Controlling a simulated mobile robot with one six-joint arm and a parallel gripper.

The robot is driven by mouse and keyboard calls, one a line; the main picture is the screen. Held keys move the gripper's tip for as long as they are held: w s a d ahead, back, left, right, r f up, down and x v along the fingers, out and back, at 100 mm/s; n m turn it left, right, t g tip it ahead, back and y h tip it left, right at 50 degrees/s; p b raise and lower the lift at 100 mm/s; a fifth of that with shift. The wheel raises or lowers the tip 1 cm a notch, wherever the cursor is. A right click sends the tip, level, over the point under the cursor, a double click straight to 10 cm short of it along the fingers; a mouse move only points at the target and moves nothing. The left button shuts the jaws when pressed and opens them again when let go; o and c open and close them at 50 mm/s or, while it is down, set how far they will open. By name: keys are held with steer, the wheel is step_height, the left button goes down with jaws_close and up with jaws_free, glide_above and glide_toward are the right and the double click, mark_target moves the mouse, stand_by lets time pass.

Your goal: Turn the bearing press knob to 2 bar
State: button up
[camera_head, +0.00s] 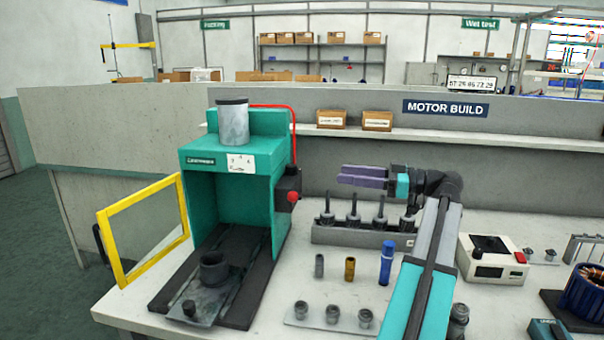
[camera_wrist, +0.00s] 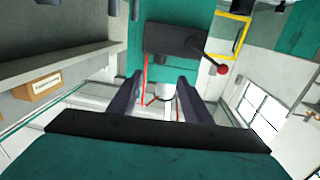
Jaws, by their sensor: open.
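The green bearing press (camera_head: 198,178) stands on the bench at left of centre in the head view. Its front carries a small white plate (camera_head: 241,163) with dark marks, too small to read. A dark box (camera_head: 288,190) on its right side bears a red ball (camera_head: 293,197). In the wrist view the box (camera_wrist: 175,38) shows ahead, the red ball (camera_wrist: 222,70) on a short stalk at its right. I cannot make out a pressure scale or knob setting. My gripper (camera_head: 340,175) is open and empty, pointing left, right of the press and apart from it; its fingers also show in the wrist view (camera_wrist: 160,78).
A yellow-framed guard (camera_head: 112,249) stands open at the press's left. A red hose (camera_head: 293,125) arches beside the top cylinder (camera_head: 233,122). A shelf wall stands behind.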

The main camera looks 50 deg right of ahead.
mark_target(291, 169)
steer(key=shift+w, duration=0.1)
steer(key=x, duration=1.3)
steer(key=shift+w+a, duration=0.25)
steer(key=shift+w, duration=0.05)
steer(key=shift+c, duration=0.6)
steer(key=c, duration=1)
steer(key=shift+o, duration=0.2)
